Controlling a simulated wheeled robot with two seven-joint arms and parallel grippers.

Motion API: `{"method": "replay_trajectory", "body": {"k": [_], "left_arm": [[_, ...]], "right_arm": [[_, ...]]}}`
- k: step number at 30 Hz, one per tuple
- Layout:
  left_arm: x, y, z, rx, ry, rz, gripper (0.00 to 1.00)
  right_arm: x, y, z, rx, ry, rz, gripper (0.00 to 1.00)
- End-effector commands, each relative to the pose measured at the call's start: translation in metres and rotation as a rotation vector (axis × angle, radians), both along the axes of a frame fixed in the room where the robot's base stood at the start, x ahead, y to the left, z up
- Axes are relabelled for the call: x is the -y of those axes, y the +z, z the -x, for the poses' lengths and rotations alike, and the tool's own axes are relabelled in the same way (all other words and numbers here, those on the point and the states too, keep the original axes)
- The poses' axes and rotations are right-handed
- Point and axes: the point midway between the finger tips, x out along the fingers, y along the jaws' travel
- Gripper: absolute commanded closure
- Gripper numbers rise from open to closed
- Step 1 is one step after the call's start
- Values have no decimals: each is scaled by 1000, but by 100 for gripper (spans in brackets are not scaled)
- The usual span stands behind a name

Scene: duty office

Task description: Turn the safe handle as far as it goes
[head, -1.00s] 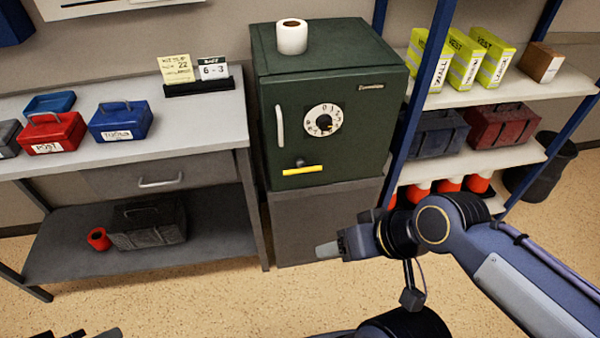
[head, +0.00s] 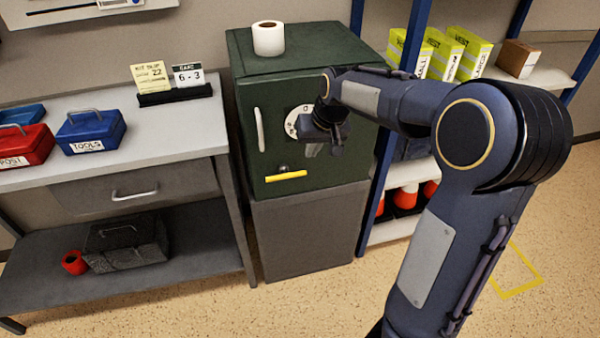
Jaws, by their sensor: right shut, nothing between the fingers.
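The dark green safe (head: 262,92) stands on a grey base and its door is closed. Its yellow handle (head: 286,176) lies nearly level, low on the door, just below a small dark knob or hub. The white dial (head: 293,118) is above it and partly hidden by my right gripper. My right gripper (head: 312,151) is shut and empty, in front of the door, above and to the right of the yellow handle in the picture and apart from it. My left gripper is not in view.
A pale vertical grip (head: 259,130) is on the door's left side. A paper roll (head: 268,38) stands on the safe. A grey workbench (head: 110,165) with toolboxes is on the left; a blue-post shelf (head: 420,28) with yellow vest packs is on the right.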

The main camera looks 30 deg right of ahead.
Motion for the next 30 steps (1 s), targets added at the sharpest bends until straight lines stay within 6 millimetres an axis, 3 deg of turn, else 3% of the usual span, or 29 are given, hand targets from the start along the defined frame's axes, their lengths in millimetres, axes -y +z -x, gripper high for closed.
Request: {"method": "replay_trajectory", "body": {"k": [3, 7, 22, 26, 30], "left_arm": [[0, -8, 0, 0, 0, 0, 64], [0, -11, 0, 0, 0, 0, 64], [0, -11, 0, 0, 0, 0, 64], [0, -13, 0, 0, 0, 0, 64], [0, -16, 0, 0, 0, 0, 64]], "right_arm": [[5, -14, -32, -8, 2, 87, 100], [8, -18, -50, -9, 3, 141, 100], [10, -21, -57, -9, 3, 161, 100], [11, -35, -61, -12, 2, 161, 100], [13, -60, -71, -13, 2, 161, 100]]}}
